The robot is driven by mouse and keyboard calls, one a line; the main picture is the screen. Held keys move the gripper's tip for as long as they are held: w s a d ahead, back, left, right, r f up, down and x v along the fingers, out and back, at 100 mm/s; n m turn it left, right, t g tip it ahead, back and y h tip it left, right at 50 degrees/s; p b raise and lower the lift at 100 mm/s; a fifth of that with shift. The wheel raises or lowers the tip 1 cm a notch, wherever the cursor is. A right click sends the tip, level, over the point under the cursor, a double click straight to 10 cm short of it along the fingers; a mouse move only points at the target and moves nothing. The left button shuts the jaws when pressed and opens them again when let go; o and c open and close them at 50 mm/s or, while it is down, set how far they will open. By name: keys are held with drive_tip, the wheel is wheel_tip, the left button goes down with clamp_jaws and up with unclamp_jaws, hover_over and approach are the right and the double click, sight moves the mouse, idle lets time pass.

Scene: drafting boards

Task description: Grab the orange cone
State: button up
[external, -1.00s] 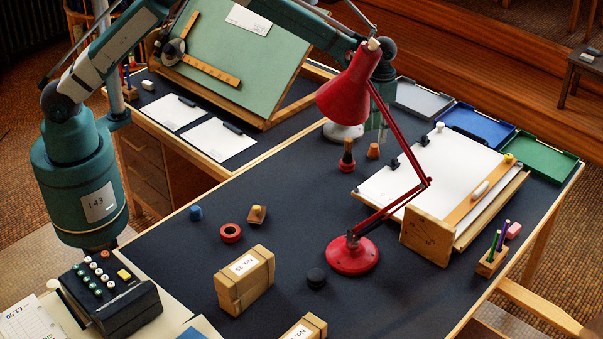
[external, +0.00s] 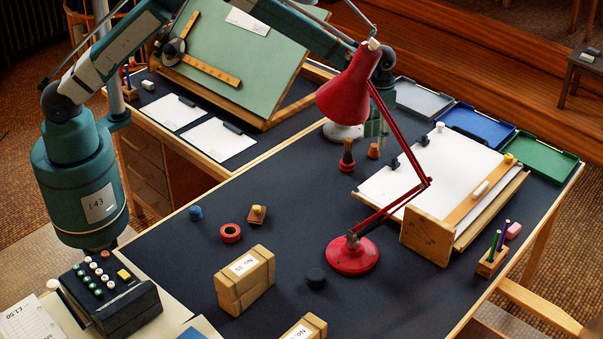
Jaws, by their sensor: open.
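The orange cone (external: 373,151) is small and stands on the dark table top behind the red lamp, to the right of a red-based holder. My gripper (external: 377,136) points down just above and behind the cone, open. The lamp's shade and arm hide much of my gripper, so its fingertips and exact gap to the cone are hard to tell.
The red desk lamp (external: 352,255) stands in front of my gripper. A red-based holder (external: 347,163) is close left of the cone. A drawing board with white paper (external: 392,187) lies to the right. Grey (external: 421,101), blue (external: 479,126) and green (external: 538,157) trays line the back edge.

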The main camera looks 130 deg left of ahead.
sight(376, 145)
drive_tip(key=shift+f+b, duration=0.35)
drive_tip(key=shift+f, duration=2.05)
drive_tip(key=c, duration=0.9)
